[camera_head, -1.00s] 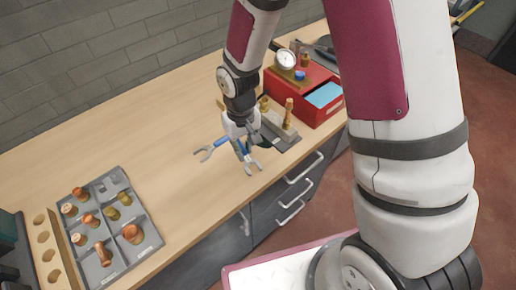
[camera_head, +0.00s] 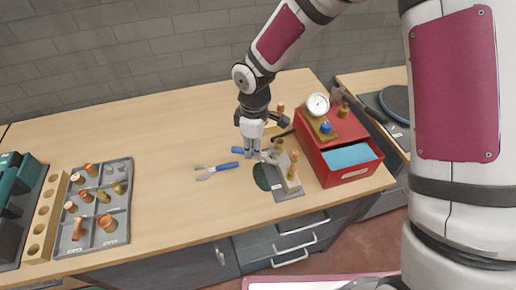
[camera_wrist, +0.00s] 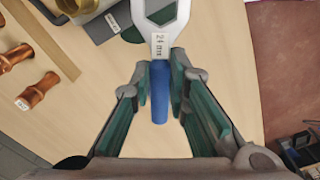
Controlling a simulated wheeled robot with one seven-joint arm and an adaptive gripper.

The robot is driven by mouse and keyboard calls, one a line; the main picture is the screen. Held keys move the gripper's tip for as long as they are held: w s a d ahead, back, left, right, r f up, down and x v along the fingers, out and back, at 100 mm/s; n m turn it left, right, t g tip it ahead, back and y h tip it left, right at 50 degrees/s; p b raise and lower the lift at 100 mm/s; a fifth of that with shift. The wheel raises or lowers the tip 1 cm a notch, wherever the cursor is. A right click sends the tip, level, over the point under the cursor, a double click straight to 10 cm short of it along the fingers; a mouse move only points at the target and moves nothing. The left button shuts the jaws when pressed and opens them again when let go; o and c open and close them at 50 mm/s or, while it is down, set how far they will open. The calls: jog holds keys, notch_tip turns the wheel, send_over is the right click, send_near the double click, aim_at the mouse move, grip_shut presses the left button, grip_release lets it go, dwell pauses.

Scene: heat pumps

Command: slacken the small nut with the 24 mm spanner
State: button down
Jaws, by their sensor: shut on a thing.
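My gripper (camera_head: 252,152) is shut on the blue handle of the 24 mm spanner (camera_head: 268,157). In the wrist view the blue handle (camera_wrist: 159,92) lies between the fingertips (camera_wrist: 160,85), and the grey head carries a "24 mm" label (camera_wrist: 160,45). In the head view the spanner points right, toward the grey fixture (camera_head: 287,193). An upright copper and brass fitting (camera_head: 292,167) and a second brass fitting (camera_head: 279,146) stand there. I cannot tell which nut is the small one, or whether the spanner touches either fitting.
A second blue-handled spanner (camera_head: 217,170) lies on the bench left of my gripper. A red box (camera_head: 335,150) with a gauge (camera_head: 318,104) stands right of the fixture. A grey tray of fittings (camera_head: 130,207) sits far left.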

aim_at(263, 154)
jog(key=shift+s+d+f, duration=0.1)
jog(key=shift+d+f, duration=0.3)
jog(key=shift+f, duration=0.4)
jog(key=shift+s+d+f, duration=0.1)
jog(key=shift+d+f, duration=0.3)
jog(key=shift+f, duration=0.35)
jog(key=shift+s+d+f, duration=0.1)
jog(key=shift+d+f, duration=0.3)
jog(key=shift+f, duration=0.4)
jog(key=shift+s+d, duration=0.25)
jog(key=shift+d, duration=1.05)
